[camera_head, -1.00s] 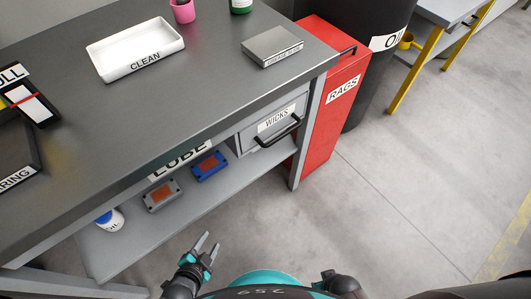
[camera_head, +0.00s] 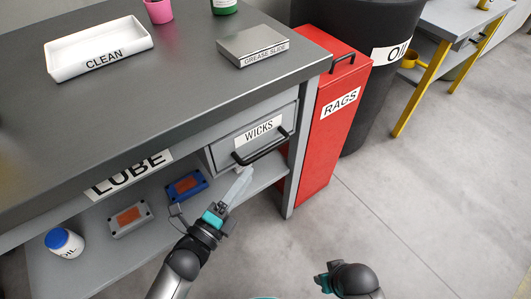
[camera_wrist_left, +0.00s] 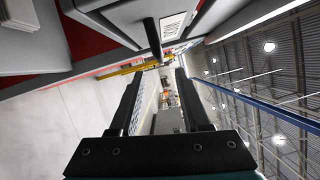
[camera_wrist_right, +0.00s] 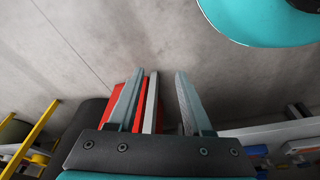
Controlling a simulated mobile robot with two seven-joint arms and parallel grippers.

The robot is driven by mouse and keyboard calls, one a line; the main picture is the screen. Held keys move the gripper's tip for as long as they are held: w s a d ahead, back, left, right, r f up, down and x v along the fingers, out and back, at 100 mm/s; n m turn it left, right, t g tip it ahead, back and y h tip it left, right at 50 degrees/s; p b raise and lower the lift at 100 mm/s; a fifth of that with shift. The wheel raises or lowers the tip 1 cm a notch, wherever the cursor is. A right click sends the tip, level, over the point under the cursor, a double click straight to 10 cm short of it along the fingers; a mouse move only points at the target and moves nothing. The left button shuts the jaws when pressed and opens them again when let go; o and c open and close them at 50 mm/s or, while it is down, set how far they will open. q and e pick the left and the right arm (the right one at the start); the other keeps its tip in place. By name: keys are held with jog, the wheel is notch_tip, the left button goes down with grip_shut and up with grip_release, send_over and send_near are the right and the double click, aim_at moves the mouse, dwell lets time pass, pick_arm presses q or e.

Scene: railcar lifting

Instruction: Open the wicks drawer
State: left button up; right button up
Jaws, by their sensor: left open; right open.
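The wicks drawer (camera_head: 254,132) is a grey box under the right part of the bench top, with a "WICKS" label and a black bar handle (camera_head: 266,149). It looks shut. In the left wrist view the handle (camera_wrist_left: 153,38) shows as a dark bar above the fingers. My left gripper (camera_head: 238,187) is open and empty, just below and in front of the handle, apart from it. Its fingers (camera_wrist_left: 160,95) also show in the left wrist view. My right gripper (camera_wrist_right: 158,100) is open and empty, low in front of the bench; its arm shows at the bottom of the head view.
A red rags bin (camera_head: 331,124) stands right of the drawer, before a black oil drum (camera_head: 357,73). The lower shelf (camera_head: 100,262) holds a blue box (camera_head: 187,187), a grey box (camera_head: 129,219) and an oil bottle (camera_head: 65,243).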

aim_at(266, 150)
pick_arm(q)
jog(key=b+x, duration=0.2)
jog(key=x, duration=0.7)
jog(key=shift+w+d, duration=0.15)
jog(key=shift+w, duration=0.15)
pick_arm(e)
jog(key=shift+t, duration=0.3)
jog(key=r, duration=0.1)
jog(key=w+r, duration=0.2)
jog(key=r, duration=0.1)
jog(key=shift+a+r, duration=0.1)
pick_arm(q)
grip_shut()
jog(key=shift+f, duration=0.1)
